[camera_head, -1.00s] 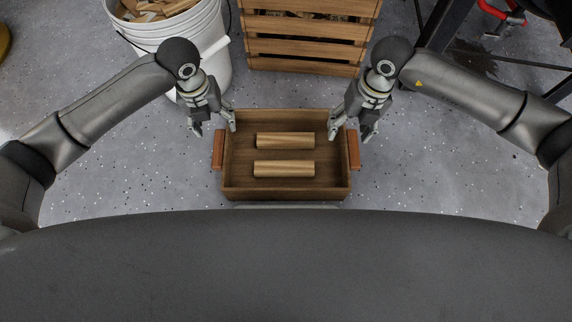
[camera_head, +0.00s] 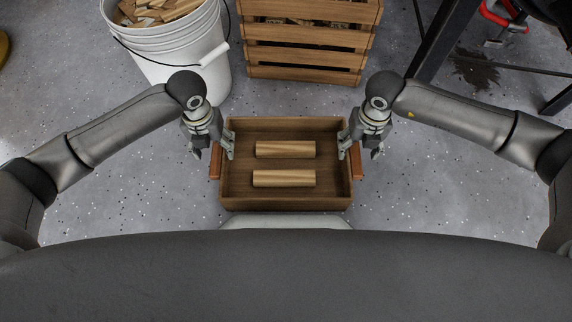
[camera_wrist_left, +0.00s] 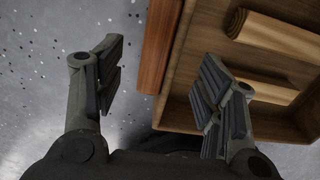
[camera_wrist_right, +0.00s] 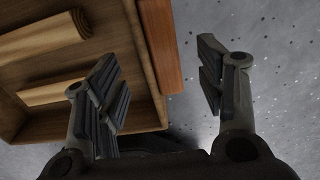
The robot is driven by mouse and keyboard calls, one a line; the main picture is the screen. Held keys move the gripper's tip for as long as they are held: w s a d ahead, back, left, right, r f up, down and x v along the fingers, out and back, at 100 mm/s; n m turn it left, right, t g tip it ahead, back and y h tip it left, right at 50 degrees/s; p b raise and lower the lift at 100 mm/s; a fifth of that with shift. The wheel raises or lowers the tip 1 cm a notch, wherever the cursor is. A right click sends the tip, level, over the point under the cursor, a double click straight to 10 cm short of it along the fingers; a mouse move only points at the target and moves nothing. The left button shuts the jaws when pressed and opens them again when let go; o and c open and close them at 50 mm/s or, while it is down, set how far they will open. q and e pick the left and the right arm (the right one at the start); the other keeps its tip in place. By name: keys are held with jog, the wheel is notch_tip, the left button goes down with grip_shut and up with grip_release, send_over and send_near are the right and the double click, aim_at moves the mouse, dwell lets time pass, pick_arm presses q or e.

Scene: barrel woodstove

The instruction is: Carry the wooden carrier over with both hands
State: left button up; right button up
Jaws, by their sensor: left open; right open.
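The wooden carrier (camera_head: 286,199) is an open brown box on the floor in front of me in the head view. Two split logs (camera_head: 285,149) lie inside it. It has a reddish handle at its left end (camera_head: 215,164) and another at its right end (camera_head: 356,164). My left gripper (camera_head: 213,154) is open, with its fingers on either side of the left handle. My right gripper (camera_head: 359,153) is open around the right handle in the same way. In the left wrist view the handle (camera_wrist_left: 158,50) lies between the open fingers; the right wrist view shows the other handle (camera_wrist_right: 160,50) likewise.
A white bucket (camera_head: 175,62) of wood scraps stands at the back left. A slatted wooden crate (camera_head: 308,45) stands behind the carrier. A black metal frame (camera_head: 440,45) is at the back right. Speckled grey floor is clear to both sides.

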aim_at(219, 156)
pick_arm(q)
jog(key=shift+f, duration=2.75)
pick_arm(e)
jog(key=shift+f, duration=2.75)
pick_arm(q)
jog(key=shift+c, duration=0.2)
pick_arm(e)
jog(key=shift+c, duration=0.2)
pick_arm(q)
grip_shut()
pick_arm(e)
grip_shut()
pick_arm(q)
jog(key=shift+r, duration=0.1)
